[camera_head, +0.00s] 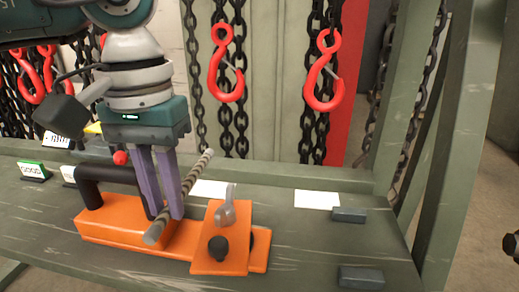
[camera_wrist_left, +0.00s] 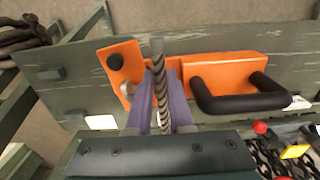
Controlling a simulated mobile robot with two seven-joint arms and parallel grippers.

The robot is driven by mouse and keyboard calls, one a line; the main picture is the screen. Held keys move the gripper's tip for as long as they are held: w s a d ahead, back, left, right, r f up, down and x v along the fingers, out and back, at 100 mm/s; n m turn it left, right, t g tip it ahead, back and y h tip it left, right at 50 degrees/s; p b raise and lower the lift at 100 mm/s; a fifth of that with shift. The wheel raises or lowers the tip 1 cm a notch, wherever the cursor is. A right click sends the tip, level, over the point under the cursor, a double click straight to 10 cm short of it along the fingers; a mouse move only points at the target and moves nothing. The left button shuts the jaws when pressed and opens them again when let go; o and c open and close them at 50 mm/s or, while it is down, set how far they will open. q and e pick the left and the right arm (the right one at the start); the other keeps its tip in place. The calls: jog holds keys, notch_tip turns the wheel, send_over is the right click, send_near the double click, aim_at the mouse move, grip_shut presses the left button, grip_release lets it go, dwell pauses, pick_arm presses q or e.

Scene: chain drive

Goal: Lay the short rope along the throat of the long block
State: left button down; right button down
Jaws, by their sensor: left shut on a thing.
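The short rope (camera_head: 188,186) is a grey twisted piece. My left gripper (camera_head: 168,214) is shut on it, with the rope between its two purple fingers. In the head view it runs slantwise, its near end low in front of the orange block. The left wrist view shows the rope (camera_wrist_left: 162,85) crossing over the block's edge. The long block (camera_head: 112,226) is orange, with a black handle at the left and an upright plate with a black knob at the right. The gripper partly hides its middle. I cannot tell whether the rope touches the block, and the throat is not clearly visible.
The block stands on a green workbench (camera_head: 330,240). Red hooks (camera_head: 323,72) and chains hang behind. The bench between the orange block and the grey blocks is mostly clear.

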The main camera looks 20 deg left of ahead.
pick_arm(q)
jog(key=shift+a+f+b, duration=0.2)
jog(key=shift+f+b, duration=0.15)
jog(key=shift+f, duration=0.75)
jog(key=shift+f+b, duration=2.15)
jog(key=shift+f, duration=1)
jog(key=shift+f+b, duration=0.6)
jog(key=shift+f, duration=0.05)
jog(key=c, duration=0.7)
grip_release()
jog(key=shift+r, duration=0.1)
jog(key=shift+c, duration=0.2)
jog(key=shift+r, duration=0.1)
